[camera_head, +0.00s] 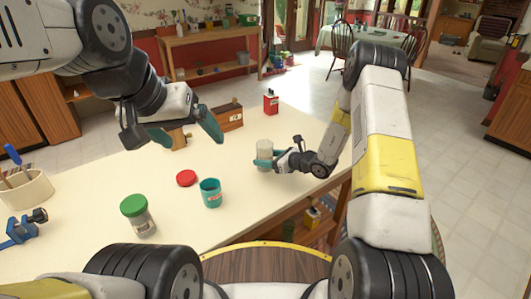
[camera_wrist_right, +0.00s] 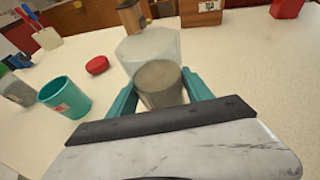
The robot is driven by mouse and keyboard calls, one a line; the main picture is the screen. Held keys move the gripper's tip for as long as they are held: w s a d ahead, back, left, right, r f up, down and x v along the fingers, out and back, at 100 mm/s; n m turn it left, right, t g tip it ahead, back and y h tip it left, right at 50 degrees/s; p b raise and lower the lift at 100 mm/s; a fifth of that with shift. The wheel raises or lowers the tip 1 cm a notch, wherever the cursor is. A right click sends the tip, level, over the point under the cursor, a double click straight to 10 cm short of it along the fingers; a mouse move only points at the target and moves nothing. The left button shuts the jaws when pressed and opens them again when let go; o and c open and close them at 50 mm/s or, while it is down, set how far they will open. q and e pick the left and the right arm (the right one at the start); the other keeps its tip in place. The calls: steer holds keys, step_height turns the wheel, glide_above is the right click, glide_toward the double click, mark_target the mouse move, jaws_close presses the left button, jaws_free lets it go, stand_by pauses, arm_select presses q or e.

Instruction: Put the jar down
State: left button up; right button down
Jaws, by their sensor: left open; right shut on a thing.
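A clear jar (camera_head: 264,148) with grey-brown contents is between the teal fingers of my right gripper (camera_head: 264,162), which is shut on it. It looks upright, with no lid visible, over the right part of the table. I cannot tell whether its base touches the tabletop. In the right wrist view the jar (camera_wrist_right: 160,84) sits between both fingers, its upper part see-through and its lower part filled. My left gripper (camera_head: 190,137) is open and empty above the back of the table, left of the jar.
Bare tabletop lies around the held jar.

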steer(key=shift+w, duration=0.35)
steer(key=shift+w+f, duration=0.15)
steer(key=shift+f, duration=1.6)
steer(key=shift+f, duration=0.1)
steer(key=shift+c, duration=2.2)
jaws_free()
